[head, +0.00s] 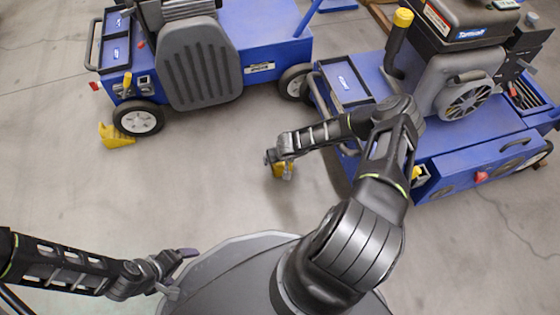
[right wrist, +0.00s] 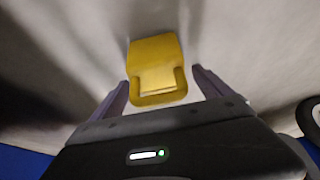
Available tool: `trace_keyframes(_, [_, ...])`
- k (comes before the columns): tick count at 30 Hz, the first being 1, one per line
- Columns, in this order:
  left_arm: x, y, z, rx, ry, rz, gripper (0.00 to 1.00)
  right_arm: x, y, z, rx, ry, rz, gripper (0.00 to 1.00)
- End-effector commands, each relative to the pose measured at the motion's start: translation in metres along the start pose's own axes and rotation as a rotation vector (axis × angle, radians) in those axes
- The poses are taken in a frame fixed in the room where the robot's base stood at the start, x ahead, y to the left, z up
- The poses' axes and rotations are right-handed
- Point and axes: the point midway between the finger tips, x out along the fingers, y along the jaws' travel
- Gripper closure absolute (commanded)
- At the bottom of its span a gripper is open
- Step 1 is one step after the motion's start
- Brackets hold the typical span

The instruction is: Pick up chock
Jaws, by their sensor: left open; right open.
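A yellow chock (head: 289,171) lies on the floor, partly covered by my right gripper (head: 273,160) in the head view. The right wrist view shows this chock (right wrist: 155,52) between and beyond the two open fingers of the right gripper (right wrist: 160,78). There is a gap on each side, and I cannot tell how far above it the fingers are. A second yellow chock (head: 116,136) sits on the floor by the front wheel of the left machine. My left gripper (head: 181,272) is open and empty at the lower left, beside my base.
A blue aerator (head: 275,40) with black wheels (head: 138,119) stands at the upper left. Another blue aerator (head: 470,160) with an engine stands at the right, close to my right arm. A wheel (right wrist: 309,116) shows at the right wrist view's edge. The floor at left is clear.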

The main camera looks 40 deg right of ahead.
Motion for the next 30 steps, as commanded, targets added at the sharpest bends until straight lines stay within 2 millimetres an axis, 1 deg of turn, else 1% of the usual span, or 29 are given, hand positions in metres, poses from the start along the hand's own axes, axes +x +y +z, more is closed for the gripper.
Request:
trace_keyframes(1, [0.0,0.0,0.0001,0.0,0.0,0.0,0.11,-0.0001,0.0,0.0,0.0,0.0,0.0,0.13])
trace_keyframes(2, [0.0,0.0,0.0001,0.0,0.0,0.0,0.11,0.0,0.0,0.0,0.0,0.0,0.0,0.16])
trace_keyframes(30, [0.0001,-0.0001,0.0001,0.0,0.0,0.0,0.11,0.0,0.0005,0.0,0.0,0.0,0.001,0.93])
